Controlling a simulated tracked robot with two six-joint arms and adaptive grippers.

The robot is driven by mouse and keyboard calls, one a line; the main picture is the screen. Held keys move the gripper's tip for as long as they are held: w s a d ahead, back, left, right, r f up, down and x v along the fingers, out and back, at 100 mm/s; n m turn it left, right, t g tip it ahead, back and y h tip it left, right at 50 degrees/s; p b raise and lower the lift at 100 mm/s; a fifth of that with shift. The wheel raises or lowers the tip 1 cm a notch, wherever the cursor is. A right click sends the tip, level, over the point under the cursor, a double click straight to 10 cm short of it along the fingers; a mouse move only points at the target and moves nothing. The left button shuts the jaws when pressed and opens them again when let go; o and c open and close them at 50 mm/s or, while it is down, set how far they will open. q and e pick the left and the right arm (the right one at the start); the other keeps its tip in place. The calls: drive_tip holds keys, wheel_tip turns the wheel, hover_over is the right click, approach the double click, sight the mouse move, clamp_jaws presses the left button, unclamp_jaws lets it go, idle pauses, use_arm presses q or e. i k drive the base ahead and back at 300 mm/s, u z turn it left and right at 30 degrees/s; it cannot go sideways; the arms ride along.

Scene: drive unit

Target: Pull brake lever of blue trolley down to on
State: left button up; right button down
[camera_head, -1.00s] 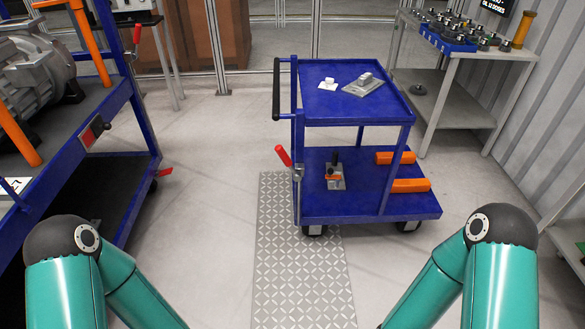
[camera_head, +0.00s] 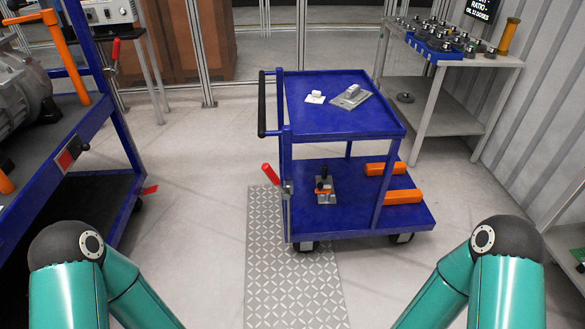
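The blue trolley (camera_head: 345,118) stands ahead of me, a little right of the picture's middle, with a black push handle (camera_head: 262,103) on its left side. Its brake lever (camera_head: 270,174) has a red grip and sticks up and to the left from a grey bracket on the trolley's left post. Both of my green arms show at the bottom left and bottom right. My grippers are out of the picture, and nothing of mine touches the trolley or the lever.
A blue rack (camera_head: 90,130) with a motor stands at the left. A grey table (camera_head: 450,68) with several parts stands at the back right. A metal floor plate (camera_head: 285,285) lies in front of the trolley. Open floor lies between rack and trolley.

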sight(272, 177)
drive_tip(key=z, duration=0.1)
drive_tip(key=i, duration=1.1)
drive_tip(key=u, duration=0.2)
